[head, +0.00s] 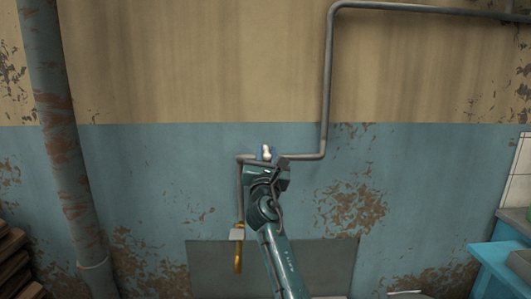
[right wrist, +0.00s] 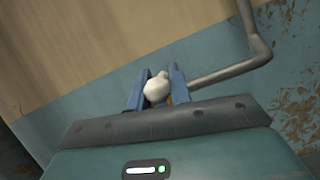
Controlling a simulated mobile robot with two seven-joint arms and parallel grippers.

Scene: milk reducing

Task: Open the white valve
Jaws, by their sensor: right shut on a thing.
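The white valve (head: 266,151) sits on the grey pipe at the middle of the wall in the head view. It also shows in the right wrist view (right wrist: 157,88) as a rounded white knob. My right gripper (right wrist: 159,86) is shut on it, with one blue finger on each side. In the head view my right gripper (head: 266,155) is at the pipe, and its body hides the pipe just below the valve. My left gripper is not in view.
The grey pipe (head: 327,90) runs up the wall from the valve and turns right near the top. A brass-coloured piece (head: 238,259) hangs at the pipe's lower left end. A thick rusty pipe (head: 62,130) stands at the left. A blue table (head: 497,262) is at the right edge.

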